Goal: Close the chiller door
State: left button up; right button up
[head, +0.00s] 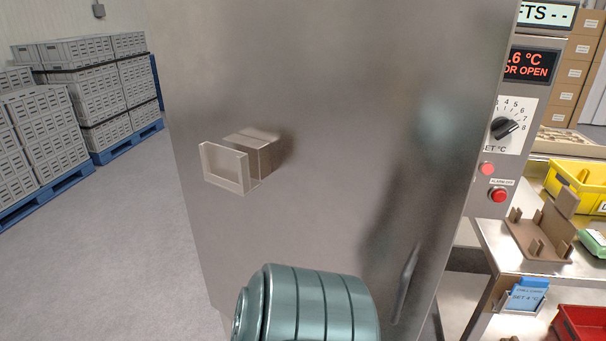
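The chiller door (330,110) is a large grey metal panel that fills the middle of the head view. It stands open, and the display (531,66) to its right shows part of a text ending in "OR OPEN" under ".6 °C". A dark slim handle (405,285) shows near the door's lower right. A beige open holder (226,168) sits on the door's left part. A teal ribbed arm link of mine is in front of the door's lower edge. Neither of my grippers is in view.
A control panel with a black dial (504,128) and red buttons (498,195) is right of the door. A metal bench (490,236) carries a brown fixture (540,232) and a yellow bin (578,185). Stacked grey crates (100,85) stand at left; the floor (105,240) before them is clear.

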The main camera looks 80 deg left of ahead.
aim_at(375, 116)
jog(key=u, duration=2.75)
